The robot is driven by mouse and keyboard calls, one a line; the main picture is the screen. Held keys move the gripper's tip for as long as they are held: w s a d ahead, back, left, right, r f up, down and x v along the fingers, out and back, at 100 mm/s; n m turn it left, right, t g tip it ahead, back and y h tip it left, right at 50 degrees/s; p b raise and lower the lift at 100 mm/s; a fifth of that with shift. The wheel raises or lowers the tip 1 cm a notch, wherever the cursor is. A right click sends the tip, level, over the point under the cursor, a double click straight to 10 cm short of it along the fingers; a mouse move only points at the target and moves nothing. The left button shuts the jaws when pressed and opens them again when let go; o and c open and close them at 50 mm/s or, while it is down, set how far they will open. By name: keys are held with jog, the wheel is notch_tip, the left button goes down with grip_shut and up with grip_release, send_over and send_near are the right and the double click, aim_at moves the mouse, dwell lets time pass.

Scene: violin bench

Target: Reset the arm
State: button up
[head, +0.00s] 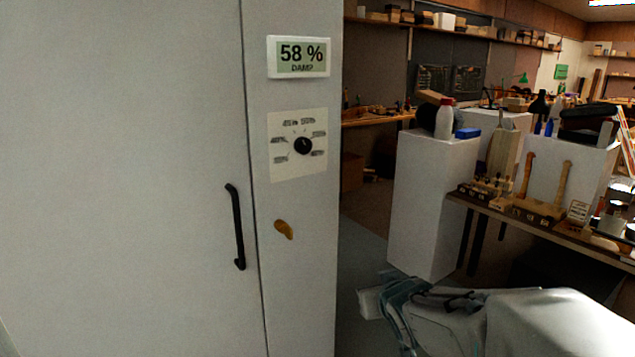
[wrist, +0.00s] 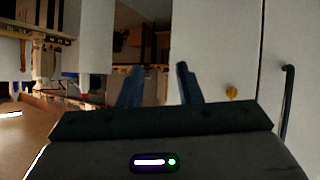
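My gripper (head: 372,302) shows at the bottom right of the head view, at the end of my pale arm, in front of the cabinet's right side. In the wrist view its two dark fingers (wrist: 158,88) stand apart with nothing between them. The gripper is open and empty. Its fingertips are clear of the cabinet (head: 120,150) and touch nothing that I can see.
The grey cabinet has a black handle (head: 236,228), a brass knob (head: 284,229), a dial (head: 303,146) and a display (head: 298,57) reading 58 % DAMP. A white pedestal (head: 432,205) and a tool-covered bench (head: 560,232) stand to the right, beyond my arm.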

jog(key=s+d+m+g+p, duration=0.2)
jog(key=s+g, duration=0.7)
jog(key=s, duration=1.1)
jog(key=shift+s+d+f+m+h+p, duration=0.3)
jog(key=shift+s+f+p, duration=0.1)
jog(key=shift+p, duration=0.3)
